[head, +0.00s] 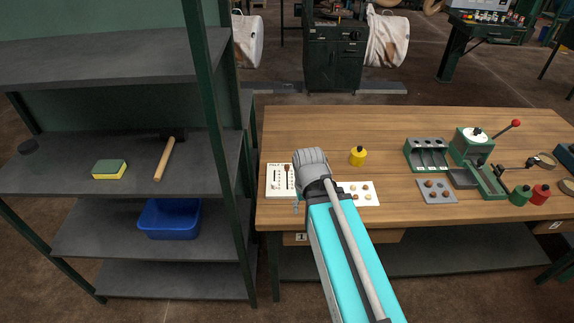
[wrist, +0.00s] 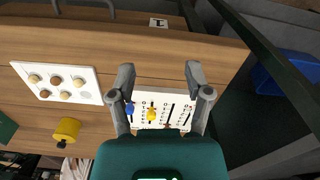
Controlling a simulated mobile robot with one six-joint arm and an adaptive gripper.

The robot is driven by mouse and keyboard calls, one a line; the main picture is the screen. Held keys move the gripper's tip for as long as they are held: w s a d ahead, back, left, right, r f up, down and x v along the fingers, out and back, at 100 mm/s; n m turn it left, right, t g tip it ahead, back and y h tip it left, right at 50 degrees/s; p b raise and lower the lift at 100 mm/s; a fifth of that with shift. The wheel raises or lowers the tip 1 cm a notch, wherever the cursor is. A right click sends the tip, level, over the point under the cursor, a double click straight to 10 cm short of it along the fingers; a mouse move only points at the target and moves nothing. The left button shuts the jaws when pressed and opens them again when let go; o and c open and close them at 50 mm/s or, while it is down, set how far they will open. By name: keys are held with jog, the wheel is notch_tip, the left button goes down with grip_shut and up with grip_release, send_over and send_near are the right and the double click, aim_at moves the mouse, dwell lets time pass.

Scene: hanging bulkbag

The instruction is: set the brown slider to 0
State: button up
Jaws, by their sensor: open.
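The white slider panel (wrist: 160,99) lies on the wooden table, between and beyond my gripper's fingers in the wrist view. It has several dark slots with marks alongside. A blue knob (wrist: 129,108) and a yellow knob (wrist: 152,115) sit on it. The brown slider (wrist: 167,126) shows small at the panel's lower edge in the wrist view. In the head view the brown slider (head: 287,168) is at the far end of the panel (head: 279,185). My gripper (wrist: 160,74) is open and empty above the panel. In the head view my arm hides part of the panel.
A white button board (wrist: 60,82) and a yellow pot (wrist: 67,130) are beside the panel. A green lever device (head: 474,145) stands further right. The shelf unit (head: 222,150) rises close at the left with a dark green post. The table behind the panel is clear.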

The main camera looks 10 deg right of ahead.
notch_tip(320, 180, up, 8)
jog(key=n+p, duration=0.1)
jog(key=p, duration=0.6)
send_over(287, 165)
jog(key=shift+f, duration=0.2)
jog(key=shift+s+f, duration=0.1)
jog(key=shift+f, duration=0.05)
notch_tip(287, 165, down, 14)
jog(key=b, duration=1.3)
jog(key=shift+r, duration=0.25)
grip_shut()
